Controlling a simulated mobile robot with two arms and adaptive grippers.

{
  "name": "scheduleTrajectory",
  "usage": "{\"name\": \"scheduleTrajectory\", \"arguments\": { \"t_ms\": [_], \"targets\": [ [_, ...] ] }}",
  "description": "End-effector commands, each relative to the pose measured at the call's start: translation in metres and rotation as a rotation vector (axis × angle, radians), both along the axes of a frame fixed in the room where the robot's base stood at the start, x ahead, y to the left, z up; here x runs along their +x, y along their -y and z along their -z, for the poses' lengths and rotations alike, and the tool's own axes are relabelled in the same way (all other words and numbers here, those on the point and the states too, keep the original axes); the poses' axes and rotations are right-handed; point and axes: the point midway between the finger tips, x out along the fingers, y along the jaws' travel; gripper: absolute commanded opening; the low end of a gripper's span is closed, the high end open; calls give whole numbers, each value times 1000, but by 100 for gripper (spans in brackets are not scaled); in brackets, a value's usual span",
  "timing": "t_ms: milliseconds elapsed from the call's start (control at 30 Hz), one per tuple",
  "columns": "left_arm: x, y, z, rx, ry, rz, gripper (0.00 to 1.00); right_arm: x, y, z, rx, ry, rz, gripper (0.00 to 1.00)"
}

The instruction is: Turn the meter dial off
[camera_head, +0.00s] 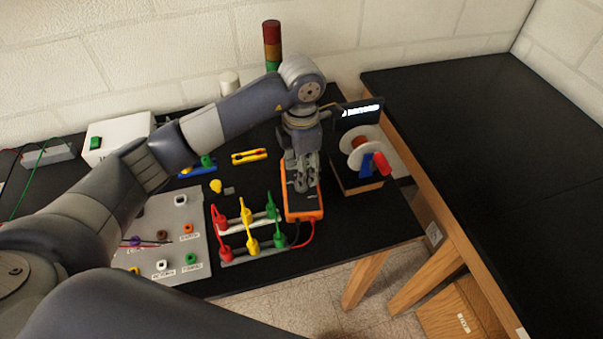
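The orange meter (304,216) lies on the black table with its dark face up. A red lead and a black lead run from its near end. My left gripper (301,184) comes down from above over the meter's far half, pointing downward. Its fingers hide the dial, so I cannot see the dial's setting or whether the fingers touch it. The fingers look close together, but I cannot tell whether they are shut. My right gripper is not in view.
Racks with red, yellow and green clips (247,232) stand left of the meter. A grey panel (197,246) lies farther left. A wire spool (355,150) and a lit display (361,111) are at the right. A stack light (271,42) stands behind.

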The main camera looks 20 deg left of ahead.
Motion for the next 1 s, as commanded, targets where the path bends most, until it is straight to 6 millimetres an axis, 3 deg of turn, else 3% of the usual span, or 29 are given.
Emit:
{"name": "scheduleTrajectory", "arguments": {
  "t_ms": [133, 300, 467, 667, 867, 1000],
  "targets": [
    [-1, 0, 25, 0, -4, -1, 48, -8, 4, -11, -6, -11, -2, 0],
    [0, 0, 43, -1, -1, -2, 48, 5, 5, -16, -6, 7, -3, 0],
    [1, 0, 49, 0, 1, 0, 48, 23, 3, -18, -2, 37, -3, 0],
    [1, 0, 49, 0, 1, 0, 48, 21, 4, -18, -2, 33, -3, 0],
    [1, 0, 49, 0, 1, 0, 3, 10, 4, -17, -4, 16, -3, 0],
    [1, 0, 49, 0, 1, -1, 3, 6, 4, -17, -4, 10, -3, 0]
  ]
}}
